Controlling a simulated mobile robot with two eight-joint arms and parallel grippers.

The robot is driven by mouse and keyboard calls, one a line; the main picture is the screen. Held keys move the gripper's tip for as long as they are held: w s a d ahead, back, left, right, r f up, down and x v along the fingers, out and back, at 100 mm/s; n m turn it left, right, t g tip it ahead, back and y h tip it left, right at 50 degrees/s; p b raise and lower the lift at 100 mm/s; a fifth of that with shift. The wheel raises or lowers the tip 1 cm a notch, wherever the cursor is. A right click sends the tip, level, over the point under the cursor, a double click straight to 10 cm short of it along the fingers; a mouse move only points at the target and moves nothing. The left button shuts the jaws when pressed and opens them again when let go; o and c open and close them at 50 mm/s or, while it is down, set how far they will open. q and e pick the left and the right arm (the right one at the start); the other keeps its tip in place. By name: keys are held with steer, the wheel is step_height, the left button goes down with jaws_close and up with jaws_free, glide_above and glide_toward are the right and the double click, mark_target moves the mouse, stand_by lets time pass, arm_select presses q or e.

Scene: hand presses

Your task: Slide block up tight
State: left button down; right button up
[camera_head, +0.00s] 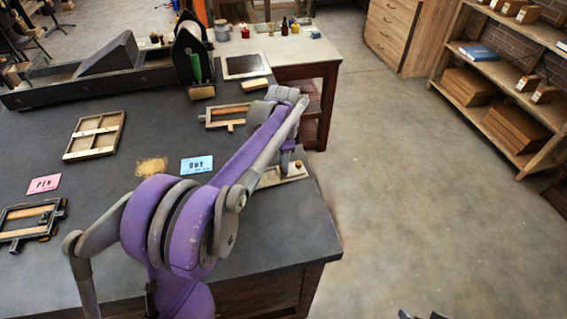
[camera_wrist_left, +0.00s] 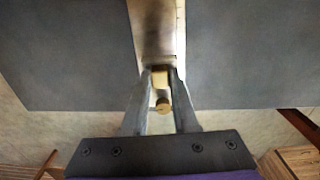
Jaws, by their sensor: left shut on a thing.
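My left gripper (camera_head: 287,158) is at the right end of the dark bench, low over a small pale wooden board (camera_head: 291,173). In the left wrist view my left gripper (camera_wrist_left: 161,82) is shut on a small pale wooden block (camera_wrist_left: 161,75). A round wooden knob (camera_wrist_left: 163,106) shows between the fingers. A brownish flat piece (camera_wrist_left: 153,30) lies beyond the fingertips, with a pale strip along its right side. My arm partly hides the board in the head view; whether the block touches anything beyond it cannot be told.
The dark bench (camera_head: 110,240) carries wooden frames (camera_head: 95,136), a pink card (camera_head: 44,184), a blue card (camera_head: 197,165) and a press (camera_head: 100,70) at the back. Dark tips at the head view's bottom edge may be my right gripper (camera_head: 421,315). Floor to the right is clear.

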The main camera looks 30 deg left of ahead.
arm_select(q)
steer(key=shift+s+a, duration=0.1)
steer(key=s+a, duration=0.3)
steer(key=shift+s+a, duration=0.1)
steer(key=c, duration=0.7)
jaws_free()
steer(key=shift+r, duration=0.1)
step_height(320, 180, up, 11)
steer(key=shift+f, duration=0.2)
